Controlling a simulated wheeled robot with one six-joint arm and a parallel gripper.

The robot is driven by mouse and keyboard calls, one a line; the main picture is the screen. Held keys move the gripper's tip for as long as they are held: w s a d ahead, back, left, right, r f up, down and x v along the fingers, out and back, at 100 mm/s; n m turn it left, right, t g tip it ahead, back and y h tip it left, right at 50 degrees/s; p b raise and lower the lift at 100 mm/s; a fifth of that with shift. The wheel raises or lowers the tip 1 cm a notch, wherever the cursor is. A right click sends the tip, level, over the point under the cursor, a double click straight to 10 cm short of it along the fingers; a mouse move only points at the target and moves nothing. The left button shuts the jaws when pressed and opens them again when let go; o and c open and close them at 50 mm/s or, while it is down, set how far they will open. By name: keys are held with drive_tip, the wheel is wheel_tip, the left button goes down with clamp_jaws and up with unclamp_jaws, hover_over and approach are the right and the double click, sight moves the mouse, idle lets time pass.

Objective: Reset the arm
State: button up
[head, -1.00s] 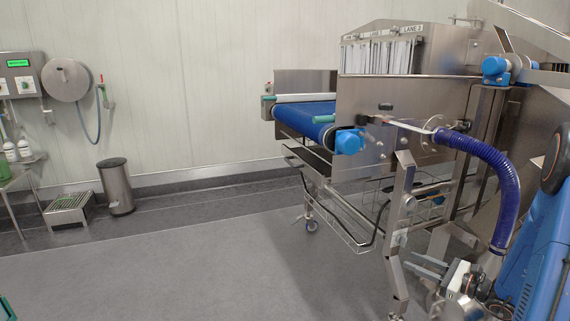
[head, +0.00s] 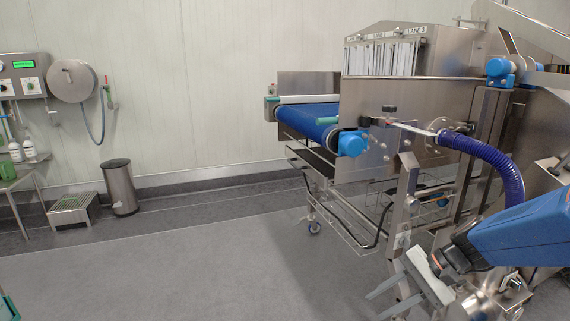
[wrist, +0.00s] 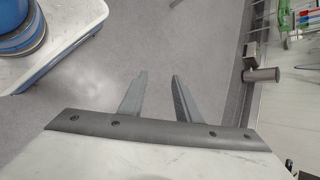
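My gripper (head: 385,302) is at the lower right of the head view, at the end of my blue and grey arm, with its fingers pointing left and down. In the wrist view my gripper (wrist: 160,82) shows two grey fingers with a clear gap between them. It is open and nothing is between the fingers. Grey floor (wrist: 185,45) lies beyond them. The fingers appear clear of other things.
A steel conveyor machine with a blue belt (head: 310,116) and a blue hose (head: 490,160) stands behind my arm. A wire-rack trolley (head: 340,215) is under the belt. The middle floor is open.

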drive_tip(key=s+d+r+n+t+h, duration=0.1)
drive_tip(key=s+d+r+n+h, duration=0.1)
drive_tip(key=s+n+h, duration=0.2)
drive_tip(key=s+d+r+n+t+h, duration=0.2)
drive_tip(key=s+d+r+n+h, duration=0.1)
drive_tip(key=s, duration=0.5)
drive_tip(key=shift+d+r+n+h, duration=0.2)
drive_tip(key=shift+n+h, duration=0.5)
drive_tip(key=shift+n, duration=0.4)
drive_tip(key=shift+s, duration=0.1)
